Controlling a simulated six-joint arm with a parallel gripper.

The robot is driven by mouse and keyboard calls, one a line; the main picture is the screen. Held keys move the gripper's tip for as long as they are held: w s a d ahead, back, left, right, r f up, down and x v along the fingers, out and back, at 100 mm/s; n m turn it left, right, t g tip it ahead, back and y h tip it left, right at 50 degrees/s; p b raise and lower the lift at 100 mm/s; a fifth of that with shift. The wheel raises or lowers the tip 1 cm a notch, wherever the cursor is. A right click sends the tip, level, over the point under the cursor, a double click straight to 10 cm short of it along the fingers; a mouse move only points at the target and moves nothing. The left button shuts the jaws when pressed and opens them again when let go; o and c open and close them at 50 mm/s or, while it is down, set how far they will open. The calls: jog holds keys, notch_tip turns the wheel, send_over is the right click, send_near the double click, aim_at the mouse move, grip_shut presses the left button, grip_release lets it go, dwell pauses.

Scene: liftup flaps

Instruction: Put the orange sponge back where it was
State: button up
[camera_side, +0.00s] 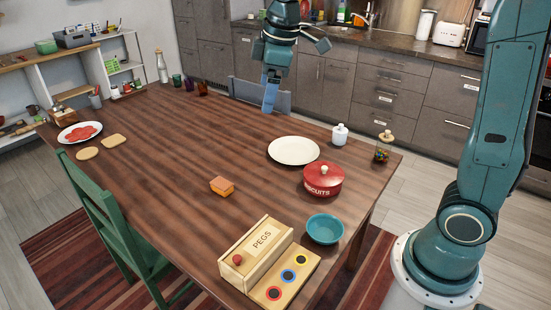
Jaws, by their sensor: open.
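The orange sponge (222,186) lies on the bare middle of the brown wooden table (165,165). It looks like a small block with a darker lower layer. My gripper (269,104) is open and hangs above the far side of the table, well apart from the sponge. It points downward, and nothing shows between its fingers.
Near the front stand a wooden PEGS box (262,241), a teal bowl (325,229) and a red BISCUITS pot (323,181). A white plate (293,151), white bottle (340,135) and glass jar (383,149) stand behind. The table's left-centre is clear.

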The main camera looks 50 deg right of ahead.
jog(key=s+f+m+t, duration=0.2)
jog(key=s+m, duration=0.6)
jog(key=s, duration=1.6)
jog(key=shift+a+f+t, duration=0.15)
jog(key=shift+a+t, duration=0.15)
jog(key=shift+a, duration=0.05)
